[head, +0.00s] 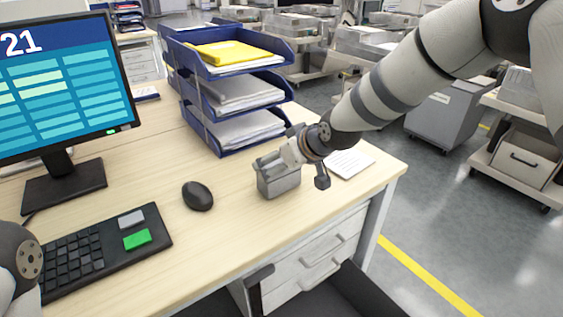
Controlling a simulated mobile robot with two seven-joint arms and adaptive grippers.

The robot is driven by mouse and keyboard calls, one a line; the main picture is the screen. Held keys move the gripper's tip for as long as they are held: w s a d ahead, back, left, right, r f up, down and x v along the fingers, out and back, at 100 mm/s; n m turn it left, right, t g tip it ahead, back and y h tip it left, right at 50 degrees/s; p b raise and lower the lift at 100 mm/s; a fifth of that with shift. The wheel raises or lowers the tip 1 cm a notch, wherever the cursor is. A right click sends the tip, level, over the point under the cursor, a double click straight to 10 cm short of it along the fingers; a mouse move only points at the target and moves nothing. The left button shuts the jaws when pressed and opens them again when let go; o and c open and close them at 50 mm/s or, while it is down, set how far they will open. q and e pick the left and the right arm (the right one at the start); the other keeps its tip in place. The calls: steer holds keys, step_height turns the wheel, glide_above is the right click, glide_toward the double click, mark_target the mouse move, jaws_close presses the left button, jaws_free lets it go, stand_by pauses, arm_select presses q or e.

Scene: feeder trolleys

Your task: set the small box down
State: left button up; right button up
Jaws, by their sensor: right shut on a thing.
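My right arm reaches in from the upper right over the wooden desk. My right gripper (285,159) points down to the left and is shut on the small box (279,183). The box is grey and looks roughly upright, near the right part of the desk. It is at or very close to the desk top (225,235); I cannot tell whether it touches. The gripper hides part of the box's top. Part of my left arm shows at the lower left edge, but its gripper is out of view.
A blue tray stack (212,108) with papers stands behind the box. A black mouse (198,196) lies to its left, with the keyboard (105,250) and monitor (62,85) farther left. A white paper (350,163) lies to its right, near the desk's right edge.

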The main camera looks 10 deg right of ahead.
steer(key=shift+f, duration=0.15)
steer(key=o, duration=1.3)
